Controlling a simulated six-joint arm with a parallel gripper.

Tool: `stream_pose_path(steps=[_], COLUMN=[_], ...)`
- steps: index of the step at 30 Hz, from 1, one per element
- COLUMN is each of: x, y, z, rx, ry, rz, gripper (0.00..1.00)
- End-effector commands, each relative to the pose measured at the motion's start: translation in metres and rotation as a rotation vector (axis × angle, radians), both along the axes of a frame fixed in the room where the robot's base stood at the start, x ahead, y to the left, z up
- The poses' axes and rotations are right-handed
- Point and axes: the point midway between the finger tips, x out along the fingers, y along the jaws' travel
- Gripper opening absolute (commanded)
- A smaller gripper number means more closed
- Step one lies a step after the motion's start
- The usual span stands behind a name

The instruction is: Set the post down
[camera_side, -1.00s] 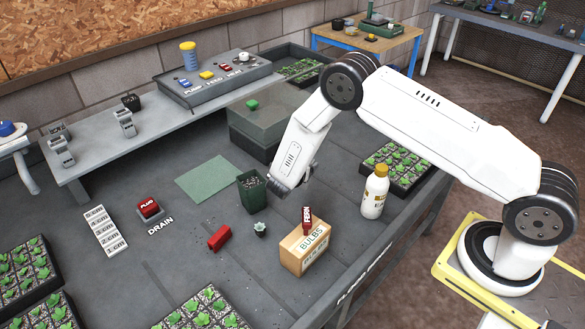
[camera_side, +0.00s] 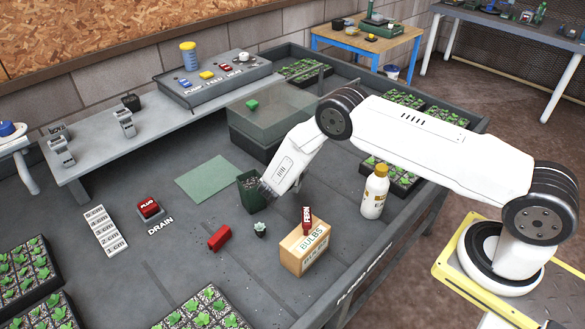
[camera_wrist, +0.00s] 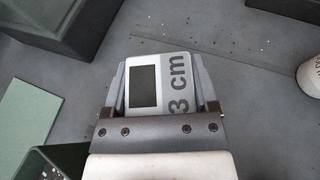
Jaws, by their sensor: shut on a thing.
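My gripper (camera_wrist: 161,88) is shut on a white post (camera_wrist: 182,68), with a finger along each side of it. The post's near face shows a dark square and the marking "3 cm". In the side view my gripper (camera_side: 270,190) is low over the bench, beside the right side of a dark green pot (camera_side: 250,193). The post cannot be made out there. In the wrist view the pot (camera_wrist: 50,165) shows partly at the lower left. I cannot tell whether the post touches the bench.
A green mat (camera_side: 208,179) lies left of the pot. A row of white cm-marked pieces (camera_side: 103,230) lies farther left. A BULBS box (camera_side: 305,250), white bottle (camera_side: 374,195), small plant (camera_side: 260,229) and red block (camera_side: 220,238) stand nearby. A dark tank (camera_side: 262,140) is behind.

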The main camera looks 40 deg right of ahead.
Motion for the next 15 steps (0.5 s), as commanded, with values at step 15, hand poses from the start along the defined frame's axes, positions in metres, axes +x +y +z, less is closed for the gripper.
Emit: stream_pose_path(steps=[15], x=[0.000], y=[0.000], z=[-0.031], rx=[0.000], ry=[0.001], rz=[0.000], gripper=[0.16])
